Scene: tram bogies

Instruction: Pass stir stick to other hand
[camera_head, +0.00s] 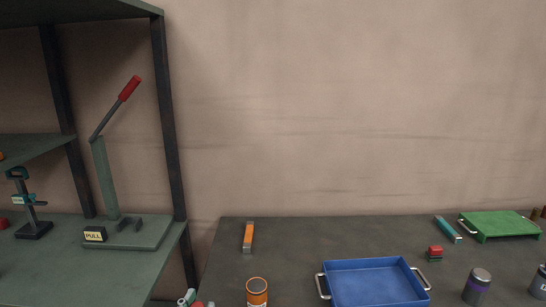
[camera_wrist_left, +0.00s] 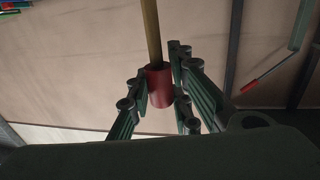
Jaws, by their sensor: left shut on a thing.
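The stir stick shows in the left wrist view as a tan wooden rod (camera_wrist_left: 152,32) with a red cylindrical grip (camera_wrist_left: 159,86). My left gripper (camera_wrist_left: 160,92) is shut around the red grip, with dark green fingers on both sides of it. The rod runs from the grip up past the top edge of the view, so its far end is out of sight. The head view shows neither the stick nor clearly either gripper. My right gripper is not seen in either view.
A shelf rack (camera_head: 161,110) with a lever press (camera_head: 106,180) stands left.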

